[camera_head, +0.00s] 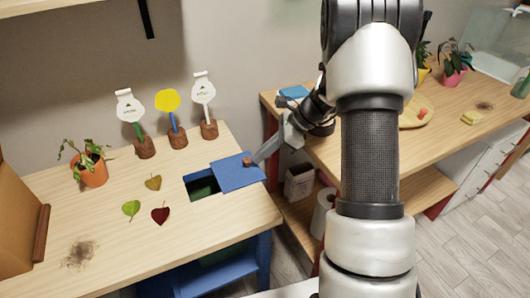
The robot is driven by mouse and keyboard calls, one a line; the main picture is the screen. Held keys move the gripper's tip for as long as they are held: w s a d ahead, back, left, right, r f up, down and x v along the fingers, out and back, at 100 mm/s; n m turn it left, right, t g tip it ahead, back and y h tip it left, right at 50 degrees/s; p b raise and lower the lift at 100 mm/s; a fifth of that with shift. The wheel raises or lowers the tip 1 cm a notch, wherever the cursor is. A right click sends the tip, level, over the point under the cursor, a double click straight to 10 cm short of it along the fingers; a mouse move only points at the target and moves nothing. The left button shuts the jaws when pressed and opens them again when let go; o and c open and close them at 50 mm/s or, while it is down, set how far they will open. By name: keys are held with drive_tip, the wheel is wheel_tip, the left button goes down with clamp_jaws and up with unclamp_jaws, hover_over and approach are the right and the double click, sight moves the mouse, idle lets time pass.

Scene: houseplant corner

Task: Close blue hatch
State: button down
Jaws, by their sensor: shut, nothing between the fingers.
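The blue hatch (232,176) is a flat sliding panel with a small brown knob (247,161) near its right end. It lies on the light wood table top and covers the right part of a dark rectangular opening (201,188). The left part of the opening is uncovered. My gripper (258,157) is shut and empty, its tip close to the right side of the knob. I cannot tell whether it touches the knob. My arm comes down from the upper right.
Three leaves, one green (131,208), one brown (153,182) and one red (160,214), lie left of the opening. Three tagged stands (173,138) and an orange plant pot (91,171) stand behind. A second wood table (365,160) is at right, with a gap between the tables.

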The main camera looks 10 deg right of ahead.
drive_tip(key=p, duration=0.1)
hover_over(227, 179)
drive_tip(key=shift+w, duration=0.1)
idle(0.5)
